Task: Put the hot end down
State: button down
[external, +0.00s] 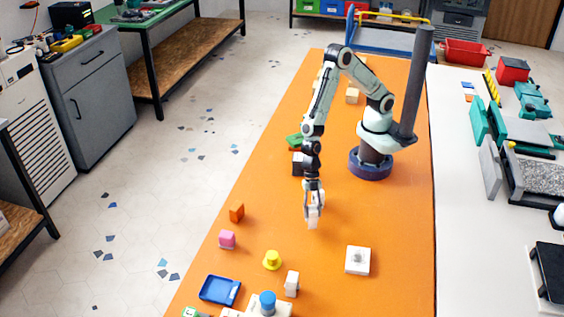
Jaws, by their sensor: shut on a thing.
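My gripper (313,216) points down over the middle of the orange table (330,291). It is shut on a small whitish thing at its fingertips, taken to be the hot end (312,224). The fingers hide most of it, and its shape is too small to make out. It looks close to the table top, but I cannot tell whether it touches.
A white square block with a grey top (357,260) lies front right. A yellow knob-like piece (272,260), pink block (227,240), orange block (237,212), white block (292,284) and blue tray (220,290) lie front left. Bare table surrounds my gripper.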

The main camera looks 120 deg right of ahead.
jog(key=shift+f, duration=0.6)
jog(key=c, duration=0.8)
grip_release()
jog(key=shift+f, duration=0.15)
jog(key=v, duration=1.1)
jog(key=s+d+r+m+h, duration=0.1)
jog(key=s+d+r+m, duration=0.2)
jog(key=s, duration=0.4)
jog(key=s+d+r+m+g+h, duration=0.1)
jog(key=s+d+r+m, duration=0.2)
jog(key=s, duration=0.4)
jog(key=s+d+r+m+g+h, duration=0.1)
jog(key=s+d+r+m, duration=0.2)
jog(key=s+m, duration=0.3)
jog(key=shift+s+r, duration=0.75)
jog(key=shift+s, duration=0.15)
jog(key=shift+d, duration=0.15)
